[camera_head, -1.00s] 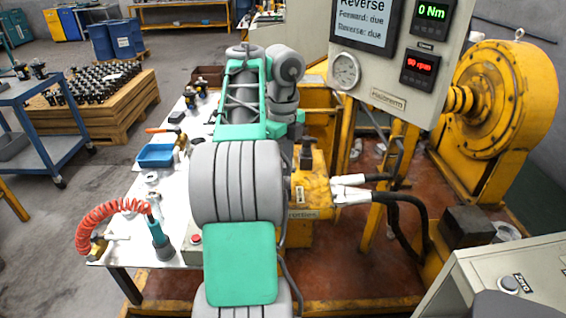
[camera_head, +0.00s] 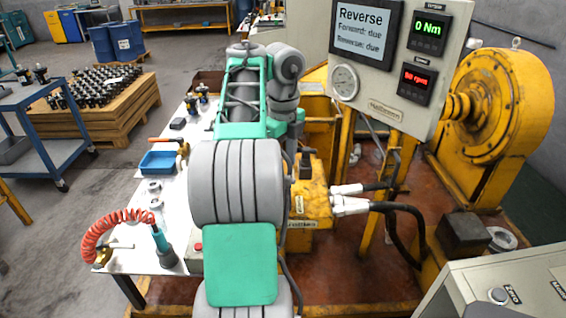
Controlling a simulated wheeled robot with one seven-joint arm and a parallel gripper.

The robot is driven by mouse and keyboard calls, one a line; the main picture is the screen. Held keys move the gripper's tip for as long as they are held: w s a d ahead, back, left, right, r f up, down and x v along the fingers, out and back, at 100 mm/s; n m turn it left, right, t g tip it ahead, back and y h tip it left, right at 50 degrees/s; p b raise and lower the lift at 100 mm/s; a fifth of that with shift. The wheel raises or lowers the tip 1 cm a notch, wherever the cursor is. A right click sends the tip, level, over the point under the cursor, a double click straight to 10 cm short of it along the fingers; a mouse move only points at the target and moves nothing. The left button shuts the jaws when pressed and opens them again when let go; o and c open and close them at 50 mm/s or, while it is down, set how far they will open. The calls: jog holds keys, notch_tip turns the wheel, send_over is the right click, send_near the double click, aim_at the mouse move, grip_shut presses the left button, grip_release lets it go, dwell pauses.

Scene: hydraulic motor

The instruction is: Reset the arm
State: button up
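My arm, grey and green, rises from the bottom centre and reaches forward over the right edge of the white-topped table (camera_head: 128,262). My gripper is not visible; the far end of the arm is hidden behind its own links. The yellow hydraulic motor rig (camera_head: 312,205) stands just right of the arm, with two hoses with silver fittings (camera_head: 350,205) on its right side. I cannot tell whether the arm touches anything.
A control panel (camera_head: 382,112) reads "Reverse", 0 Nm and 90 rpm. A large yellow round machine (camera_head: 497,100) stands at right. The table holds a blue tray (camera_head: 158,162), a red coiled hose (camera_head: 105,228) and small parts. A grey cabinet (camera_head: 515,285) is at lower right.

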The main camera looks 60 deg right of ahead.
notch_tip(320, 180, up, 4)
jog(key=shift+f+p, duration=0.1)
jog(key=shift+p, duration=0.9)
jog(key=shift+f, duration=0.1)
jog(key=w+a+f+n+h, duration=0.1)
jog(key=w+a+n, duration=0.5)
jog(key=a+n, duration=0.35)
jog(key=w+a+f+n+h, duration=0.1)
jog(key=w+a+f+n, duration=0.1)
jog(key=w+a+n, duration=0.55)
jog(key=a+f+n+t, duration=0.1)
jog(key=a+f+n, duration=0.2)
jog(key=a+n, duration=0.4)
jog(key=s+a+f+n+t+y, duration=0.1)
jog(key=a+f+n, duration=0.2)
jog(key=a+n, duration=0.4)
jog(key=a+f+n+t+y, duration=0.1)
jog(key=a+f+n, duration=0.2)
jog(key=a+n, duration=0.4)
jog(key=a, duration=0.5)
jog(key=shift+s+a+f+n+p, duration=0.25)
jog(key=shift+f+n+p, duration=0.05)
jog(key=shift+n, duration=0.1)
